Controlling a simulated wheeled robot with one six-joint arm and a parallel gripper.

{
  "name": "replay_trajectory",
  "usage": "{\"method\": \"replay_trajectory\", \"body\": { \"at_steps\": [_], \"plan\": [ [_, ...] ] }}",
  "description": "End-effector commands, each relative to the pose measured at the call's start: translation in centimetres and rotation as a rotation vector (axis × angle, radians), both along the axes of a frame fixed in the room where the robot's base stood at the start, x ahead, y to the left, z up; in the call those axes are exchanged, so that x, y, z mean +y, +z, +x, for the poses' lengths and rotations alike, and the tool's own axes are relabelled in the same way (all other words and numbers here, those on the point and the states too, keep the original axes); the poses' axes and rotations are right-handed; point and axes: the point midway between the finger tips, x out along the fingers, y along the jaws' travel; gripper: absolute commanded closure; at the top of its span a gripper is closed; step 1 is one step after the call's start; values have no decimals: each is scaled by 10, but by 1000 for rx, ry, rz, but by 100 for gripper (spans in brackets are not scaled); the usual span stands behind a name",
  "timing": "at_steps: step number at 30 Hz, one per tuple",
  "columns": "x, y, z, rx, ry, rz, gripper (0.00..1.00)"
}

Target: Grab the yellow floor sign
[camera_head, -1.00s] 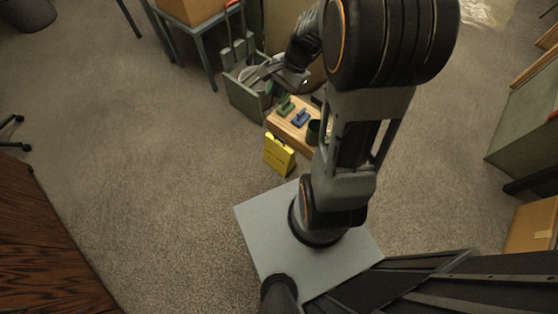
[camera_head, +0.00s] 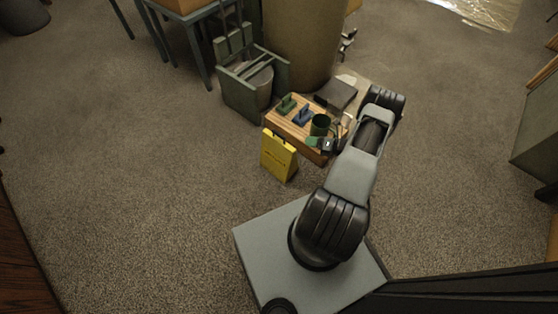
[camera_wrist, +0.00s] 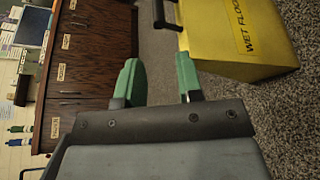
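The yellow floor sign (camera_head: 278,157) stands upright on the carpet in the head view, just in front of the low wooden stand. In the wrist view the yellow sign (camera_wrist: 235,40) fills the upper right, with dark lettering and a dark handle at its left end. My gripper (camera_wrist: 159,80) is open, its two green fingertips apart with nothing between them. The sign lies beyond and to the right of the fingers there. In the head view my gripper (camera_head: 314,142) is to the right of the sign, low beside the wooden stand, and partly hidden by my wrist.
A green-grey frame with a bucket (camera_head: 257,88) and a large brown cylinder (camera_head: 302,45) stand behind. Carpet left of the sign is clear.

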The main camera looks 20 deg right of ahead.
Motion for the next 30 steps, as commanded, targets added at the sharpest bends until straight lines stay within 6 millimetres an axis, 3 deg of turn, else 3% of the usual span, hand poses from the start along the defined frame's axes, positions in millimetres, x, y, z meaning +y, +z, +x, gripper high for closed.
{"method": "replay_trajectory", "body": {
  "at_steps": [10, 20, 30],
  "plan": [
    [41, -16, 41, 3, 0, 6, 66],
    [56, -20, 56, 3, -1, 4, 66],
    [87, -28, 84, 2, 0, 4, 66]
  ]
}}
